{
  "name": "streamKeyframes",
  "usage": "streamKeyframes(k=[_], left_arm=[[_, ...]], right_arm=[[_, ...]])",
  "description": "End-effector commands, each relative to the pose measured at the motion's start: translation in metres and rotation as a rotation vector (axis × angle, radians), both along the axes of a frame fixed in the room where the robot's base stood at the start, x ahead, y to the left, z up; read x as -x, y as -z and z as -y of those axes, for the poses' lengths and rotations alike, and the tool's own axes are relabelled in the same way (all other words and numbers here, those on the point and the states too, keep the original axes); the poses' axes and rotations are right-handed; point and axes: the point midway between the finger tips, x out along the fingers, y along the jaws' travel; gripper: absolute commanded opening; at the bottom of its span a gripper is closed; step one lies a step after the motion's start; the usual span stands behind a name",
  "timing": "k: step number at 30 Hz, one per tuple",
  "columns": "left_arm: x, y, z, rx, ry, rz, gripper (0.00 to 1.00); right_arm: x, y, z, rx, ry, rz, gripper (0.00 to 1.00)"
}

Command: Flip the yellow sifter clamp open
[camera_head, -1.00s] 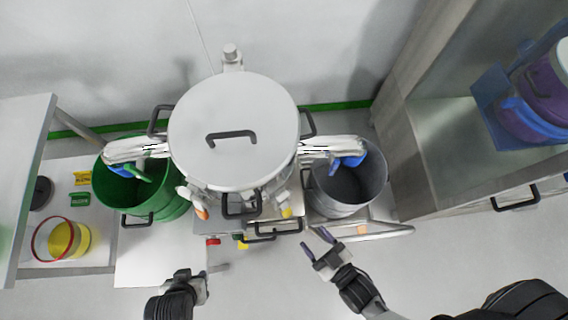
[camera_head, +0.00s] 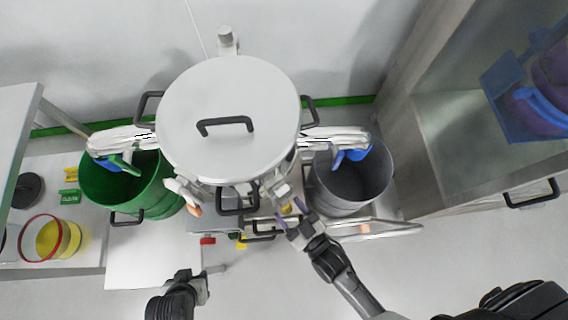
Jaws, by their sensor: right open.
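The sifter (camera_head: 228,110) is a large pale drum with a lid and a dark handle, in the middle of the head view. A clamp with a small yellow tip (camera_head: 286,209) sits at its front right. Another clamp with an orange tip (camera_head: 194,210) is at its front left. My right gripper (camera_head: 292,215) is open, with its purple-tipped fingers close to the yellow tip. Contact cannot be told from this angle, and the fingers partly hide the clamp. My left gripper (camera_head: 202,280) is low, left of centre, away from the sifter; its jaw state is unclear.
A green bin (camera_head: 128,190) stands left of the sifter and a grey bin (camera_head: 352,183) right of it, below the side outlets. A curved metal bar (camera_head: 375,230) lies near my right arm. Black handles (camera_head: 258,237) project at the front. A cabinet (camera_head: 460,150) is at right.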

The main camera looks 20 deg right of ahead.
Motion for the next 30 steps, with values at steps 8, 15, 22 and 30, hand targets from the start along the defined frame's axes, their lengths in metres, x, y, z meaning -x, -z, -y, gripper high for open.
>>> streamKeyframes(k=[8, 15, 22, 30], left_arm=[[0.0, 0.006, -0.001, -0.005, 0.003, 0.0, 0.43], [0.0, 0.007, -0.001, -0.003, 0.001, -0.001, 0.43], [0.0, 0.007, 0.001, 0.005, -0.004, -0.001, 0.43], [0.0, 0.007, 0.002, 0.008, -0.007, -0.001, 0.43]], right_arm=[[-0.022, 0.0, -0.008, 0.0, 0.0, 0.0, 0.57], [-0.026, 0.0, -0.009, 0.0, 0.0, 0.0, 0.57], [-0.026, 0.0, -0.009, 0.0, 0.0, 0.0, 0.51], [-0.025, 0.0, -0.009, 0.0, 0.0, 0.0, 0.25]])
